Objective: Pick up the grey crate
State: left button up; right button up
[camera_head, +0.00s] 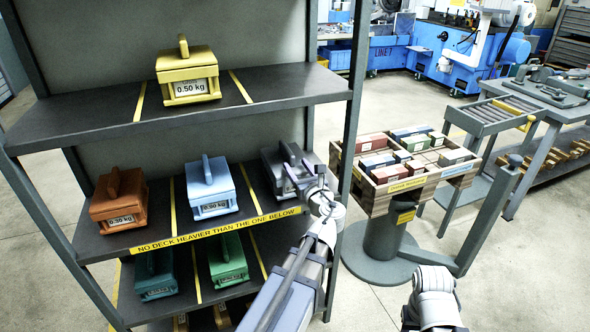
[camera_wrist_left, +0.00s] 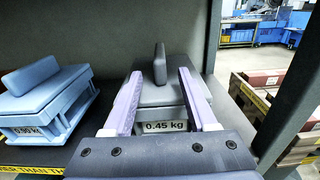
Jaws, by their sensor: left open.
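The grey crate (camera_head: 283,158) stands on the middle shelf, at its right end. It also shows in the left wrist view (camera_wrist_left: 160,96), with an upright fin-like handle (camera_wrist_left: 160,64) on top and a label reading 0.45 kg. My left gripper (camera_head: 303,178) is at the crate and partly hides it in the head view. In the left wrist view its two pale purple fingers (camera_wrist_left: 160,74) are open, one on each side of the handle and apart from it. My right gripper is not in view.
A light blue crate (camera_head: 211,188) and an orange crate (camera_head: 118,199) stand to the left on the same shelf. A yellow crate (camera_head: 188,75) is above; green ones (camera_head: 228,259) are below. A shelf post (camera_head: 348,130) and a stand with a wooden tray (camera_head: 408,184) are at the right.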

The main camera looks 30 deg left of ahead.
aim_at(288, 150)
pick_arm(q)
jog(key=shift+r+p+x, duration=0.15)
jog(key=shift+p+x, duration=0.05)
jog(key=shift+x, duration=1.8)
jog(key=shift+r+p+x, duration=0.15)
jog(key=shift+r+x, duration=0.05)
jog(key=shift+x, duration=1.75)
jog(key=shift+c, duration=0.3)
grip_shut()
